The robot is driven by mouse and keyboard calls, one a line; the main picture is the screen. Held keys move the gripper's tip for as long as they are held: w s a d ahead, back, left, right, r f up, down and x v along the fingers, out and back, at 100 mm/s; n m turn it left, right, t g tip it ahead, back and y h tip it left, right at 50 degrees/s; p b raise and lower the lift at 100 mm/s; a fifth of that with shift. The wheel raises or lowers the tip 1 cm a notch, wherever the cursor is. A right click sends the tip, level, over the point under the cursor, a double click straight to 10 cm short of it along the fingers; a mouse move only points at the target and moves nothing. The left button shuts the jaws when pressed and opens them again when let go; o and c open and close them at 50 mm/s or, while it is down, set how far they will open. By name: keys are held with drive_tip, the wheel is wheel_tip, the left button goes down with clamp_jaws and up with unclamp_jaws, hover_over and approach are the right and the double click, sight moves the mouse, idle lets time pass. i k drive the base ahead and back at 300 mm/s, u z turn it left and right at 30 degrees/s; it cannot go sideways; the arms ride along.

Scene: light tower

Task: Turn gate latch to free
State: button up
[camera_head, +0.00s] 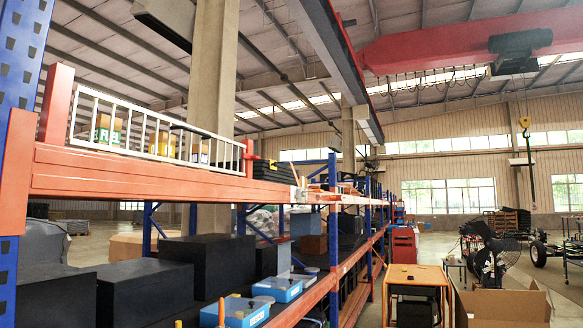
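A white barred gate (150,133) stands upright along the front of the upper shelf. It spans from an orange post (56,103) at the left to a shorter orange post (249,158) at the right. The gate looks closed across the shelf front. My gripper is not in view.
Cartons (108,128) stand behind the gate. The orange shelf beam (140,172) runs below it. Black boxes (140,288) and blue bins (278,289) fill the lower shelf. An orange table (417,274) and open carton (505,308) stand at the right.

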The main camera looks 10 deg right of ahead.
sight(245, 155)
drive_tip(key=z, duration=0.05)
drive_tip(key=i, duration=0.15)
drive_tip(key=z, duration=1.6)
drive_tip(key=i, duration=1.05)
drive_tip(key=u, duration=2.3)
